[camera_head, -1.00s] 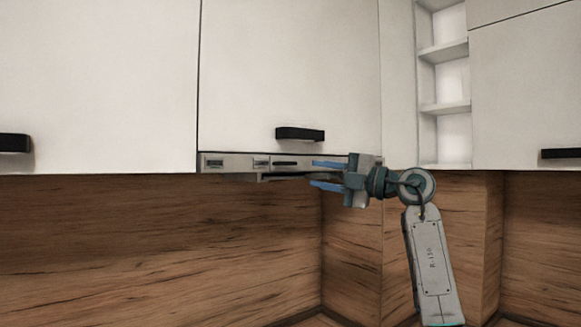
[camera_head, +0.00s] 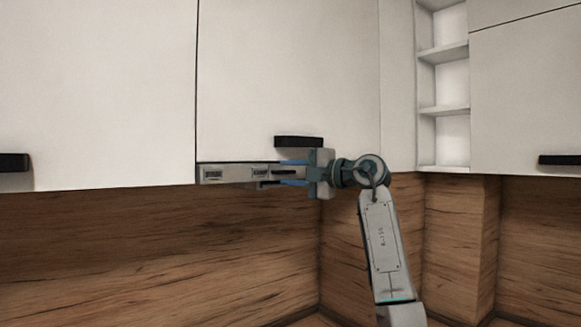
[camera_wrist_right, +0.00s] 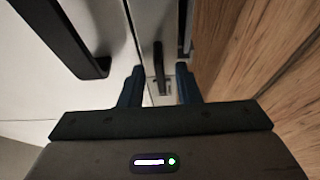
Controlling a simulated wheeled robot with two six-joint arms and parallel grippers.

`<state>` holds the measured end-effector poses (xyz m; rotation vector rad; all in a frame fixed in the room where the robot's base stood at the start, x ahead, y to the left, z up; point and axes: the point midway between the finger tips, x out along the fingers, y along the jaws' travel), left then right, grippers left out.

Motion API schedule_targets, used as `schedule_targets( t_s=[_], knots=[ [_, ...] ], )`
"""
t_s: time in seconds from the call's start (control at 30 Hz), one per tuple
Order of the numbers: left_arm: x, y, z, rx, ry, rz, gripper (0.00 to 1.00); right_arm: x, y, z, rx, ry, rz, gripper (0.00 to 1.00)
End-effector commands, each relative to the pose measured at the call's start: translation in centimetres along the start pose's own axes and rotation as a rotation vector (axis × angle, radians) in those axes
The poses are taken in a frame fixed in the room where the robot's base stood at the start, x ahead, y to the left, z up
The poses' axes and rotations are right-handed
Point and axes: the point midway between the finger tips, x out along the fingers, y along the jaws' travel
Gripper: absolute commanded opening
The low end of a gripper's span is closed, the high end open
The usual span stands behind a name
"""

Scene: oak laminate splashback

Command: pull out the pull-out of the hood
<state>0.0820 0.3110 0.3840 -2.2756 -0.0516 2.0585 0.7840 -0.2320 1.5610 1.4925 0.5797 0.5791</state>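The hood's pull-out (camera_head: 236,173) is a narrow light-grey front strip under the middle wall cabinet; it looks about flush with the cabinet fronts. A dark bar handle (camera_wrist_right: 158,62) on it shows in the right wrist view. My right gripper (camera_head: 283,172) is at the right part of the strip, one blue finger above the other. In the right wrist view, the fingers of my right gripper (camera_wrist_right: 160,72) are apart on both sides of the bar, with a gap visible on each side. The strip's right end is hidden behind the gripper. My left gripper is out of view.
The cabinet's black handle (camera_head: 298,141) sits just above my right gripper and shows large in the wrist view (camera_wrist_right: 66,40). Open shelves (camera_head: 443,108) are to the right. The wooden splashback (camera_head: 130,250) lies below, with free room in front.

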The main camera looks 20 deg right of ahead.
Motion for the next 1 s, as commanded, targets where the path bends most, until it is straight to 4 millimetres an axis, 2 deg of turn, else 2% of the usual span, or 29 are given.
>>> schedule_targets(
  t_s=[0.3,0.47,0.73,0.87,1.0],
  knots=[
    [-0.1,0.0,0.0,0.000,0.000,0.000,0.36,0.3,-0.1,0.0,-0.001,0.000,0.000,0.30],
    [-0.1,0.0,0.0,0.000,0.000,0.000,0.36,0.3,-0.1,0.0,0.000,0.000,0.000,0.01],
    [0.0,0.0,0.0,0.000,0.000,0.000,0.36,0.1,-0.1,0.0,-0.001,0.000,0.000,0.00],
    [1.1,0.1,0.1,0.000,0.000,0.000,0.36,-1.8,-0.4,-0.6,-0.003,-0.002,0.002,0.00],
    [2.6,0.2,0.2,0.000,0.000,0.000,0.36,-5.4,-0.6,-2.1,-0.006,-0.003,0.002,0.00]
  ],
)
